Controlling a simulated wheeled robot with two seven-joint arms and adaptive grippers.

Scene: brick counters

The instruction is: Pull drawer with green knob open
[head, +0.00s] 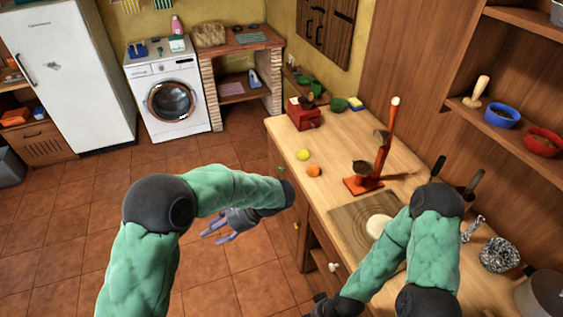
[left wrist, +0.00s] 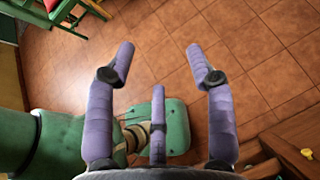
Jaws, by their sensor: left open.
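A small green knob (head: 281,169) shows at the far end of the wooden counter's (head: 345,130) drawer side, just above my left wrist in the head view. A yellow knob (head: 296,226) and a white knob (head: 333,266) sit nearer along that side. My left gripper (head: 218,232) is open and empty over the floor, left of the drawers and apart from them. In the left wrist view, its purple fingers (left wrist: 160,68) are spread, with only floor between the tips. The yellow knob (left wrist: 307,153) shows at the lower right there.
The counter holds a red box (head: 304,114), a red stand (head: 363,185), a yellow ball (head: 302,154), an orange ball (head: 314,171) and a board (head: 350,218). A washing machine (head: 166,98) and fridge (head: 65,70) stand behind. The tiled floor at left is clear.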

